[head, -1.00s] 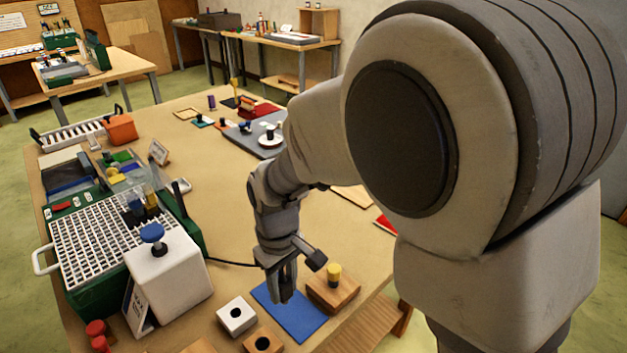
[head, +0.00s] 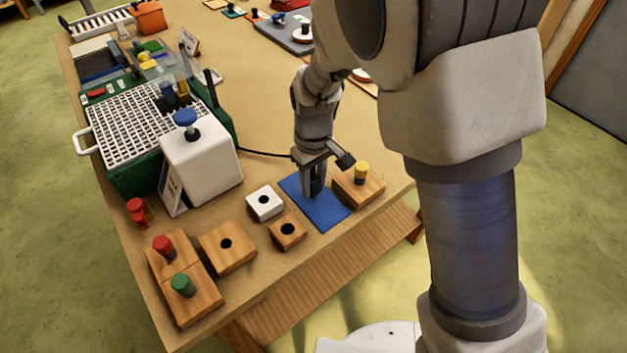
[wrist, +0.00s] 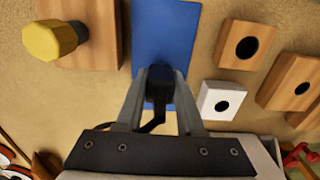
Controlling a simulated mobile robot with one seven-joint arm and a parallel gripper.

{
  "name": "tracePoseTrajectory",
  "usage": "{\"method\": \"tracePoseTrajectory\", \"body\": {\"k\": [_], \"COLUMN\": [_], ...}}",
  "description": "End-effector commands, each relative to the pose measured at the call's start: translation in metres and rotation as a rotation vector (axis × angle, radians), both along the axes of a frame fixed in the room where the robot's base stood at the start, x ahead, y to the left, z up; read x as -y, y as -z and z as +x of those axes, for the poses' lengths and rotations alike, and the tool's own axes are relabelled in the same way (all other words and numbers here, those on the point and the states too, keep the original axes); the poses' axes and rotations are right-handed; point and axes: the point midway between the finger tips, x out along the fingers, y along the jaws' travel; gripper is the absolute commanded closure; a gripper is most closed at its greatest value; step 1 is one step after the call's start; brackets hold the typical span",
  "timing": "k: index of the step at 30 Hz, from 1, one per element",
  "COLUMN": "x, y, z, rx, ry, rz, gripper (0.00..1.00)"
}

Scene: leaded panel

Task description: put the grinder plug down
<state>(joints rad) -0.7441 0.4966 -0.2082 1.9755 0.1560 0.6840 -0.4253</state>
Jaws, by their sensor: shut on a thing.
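My gripper (head: 313,190) is pointed down over the blue mat (head: 333,215) near the table's front edge. It is shut on the grinder plug (wrist: 159,85), a black piece between the fingers in the wrist view. A black cord (head: 262,153) runs from the plug's area toward the grinder with the white grid top (head: 130,125). In the wrist view the mat (wrist: 165,35) lies behind the plug. I cannot tell whether the plug touches the mat.
A wooden block with a yellow-topped peg (head: 361,172) stands close right of the mat. A white block with a hole (head: 265,201) and a wooden block with a hole (head: 288,233) stand to its left. Wooden blocks with a red peg (head: 163,246) and a green peg (head: 183,285) stand front left.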

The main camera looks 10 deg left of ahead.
Motion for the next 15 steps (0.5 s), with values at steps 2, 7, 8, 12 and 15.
{"method": "tracePoseTrajectory", "body": {"k": [2,7,8,12,15], "x": [0.0000,0.0000,0.0001,0.0001,0.0000], "y": [0.0025,0.0019,0.0019,0.0018,0.0009], "z": [-0.0001,-0.0001,-0.0002,-0.0002,-0.0001], "rx": [0.000,-0.001,-0.001,-0.001,0.000], "ry": [0.000,0.000,0.000,0.000,0.000], "rz": [0.000,-0.001,-0.001,-0.001,0.000], "gripper": [0.60,0.33,0.33,0.33,0.33]}}
